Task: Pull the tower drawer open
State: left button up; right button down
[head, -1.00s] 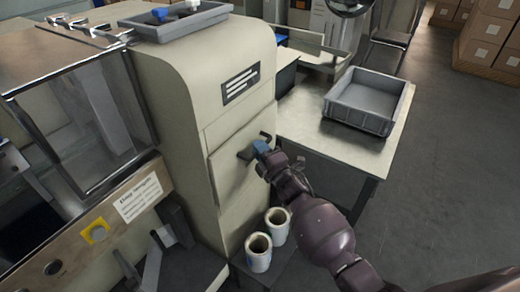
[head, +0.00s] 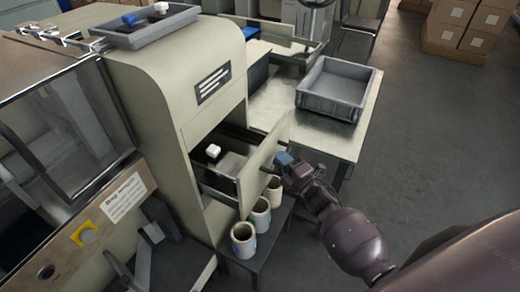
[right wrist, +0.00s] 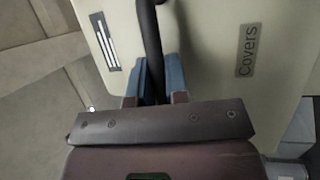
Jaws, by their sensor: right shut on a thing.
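The tower (head: 165,95) is a cream cabinet with a rounded top. Its drawer (head: 262,168) is pulled out to the right, and its inside shows from above. A white object (head: 213,151) and dark shapes lie in the drawer. My right gripper (head: 284,160) is at the outer face of the drawer front. In the right wrist view its blue fingers (right wrist: 156,78) are shut on a dark bar handle (right wrist: 150,35). The drawer front there carries a "Covers" label (right wrist: 246,50). My left gripper is not in view.
Several pale cups (head: 242,240) stand on a low dark surface below the drawer. A grey bin (head: 335,90) sits on the table to the right. A grey tray (head: 145,30) rests on top of the tower. Open floor lies at the right.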

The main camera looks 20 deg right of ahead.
jog(key=s+d+p, duration=0.1)
jog(key=s+d, duration=0.7)
jog(key=s, duration=0.2)
jog(key=shift+s, duration=0.15)
jog(key=c, duration=1.1)
grip_release()
jog(key=shift+c, duration=0.2)
jog(key=v, duration=1)
jog(key=shift+s+b, duration=0.3)
jog(key=shift+s, duration=0.1)
jog(key=shift+d, duration=0.15)
